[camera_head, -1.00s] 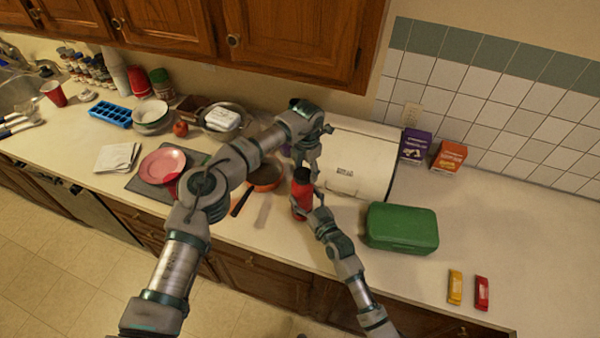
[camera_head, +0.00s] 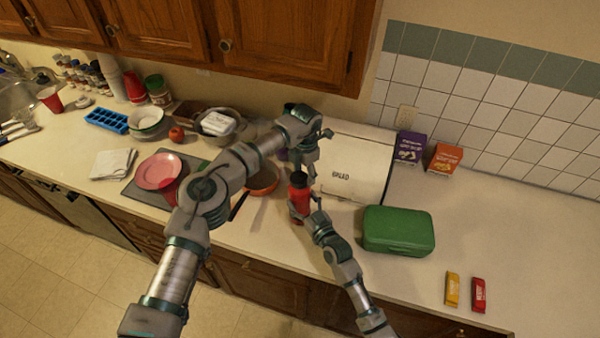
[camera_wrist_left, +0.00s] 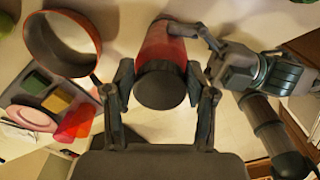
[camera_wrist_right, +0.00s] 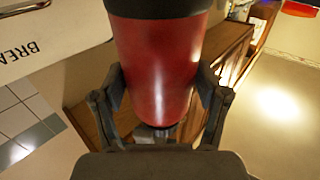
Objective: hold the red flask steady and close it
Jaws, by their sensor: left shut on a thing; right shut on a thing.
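My right gripper (camera_head: 308,215) is shut on the flask's body from the front right. Whether the cap is fully seated cannot be told.
The white bread box (camera_head: 355,168) stands close behind the flask. A green box (camera_head: 398,231) is to the right, an orange pan (camera_head: 262,183) to the left. Yellow (camera_head: 452,290) and red (camera_head: 479,294) small packs lie at the front right.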

